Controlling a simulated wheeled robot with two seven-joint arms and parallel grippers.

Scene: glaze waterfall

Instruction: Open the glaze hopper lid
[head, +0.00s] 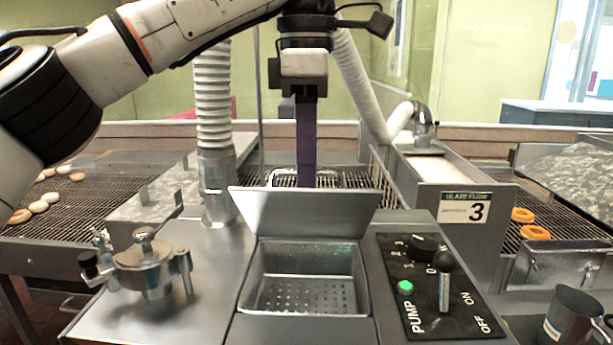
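The glaze hopper (303,278) is a square metal basin with a perforated bottom, set in the steel counter at the centre front. Its lid (305,213) is a flat metal panel standing raised at the basin's back edge, leaning back, and the basin is uncovered. My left gripper (307,180) reaches down from above, just behind the lid's top edge. Its purple fingers look like one narrow strip from here, and their tips are partly hidden. A bar-like metal handle (338,178) shows beside the fingers; I cannot tell whether they touch it. My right gripper is out of view.
A pump panel (440,285) with a black-knobbed lever and a lit green light is right of the hopper. A metal valve fitting (145,262) stands left. A metal jug (572,318) is at lower right. Mesh conveyors with doughnuts (535,232) run behind; a white hose (213,95) rises behind.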

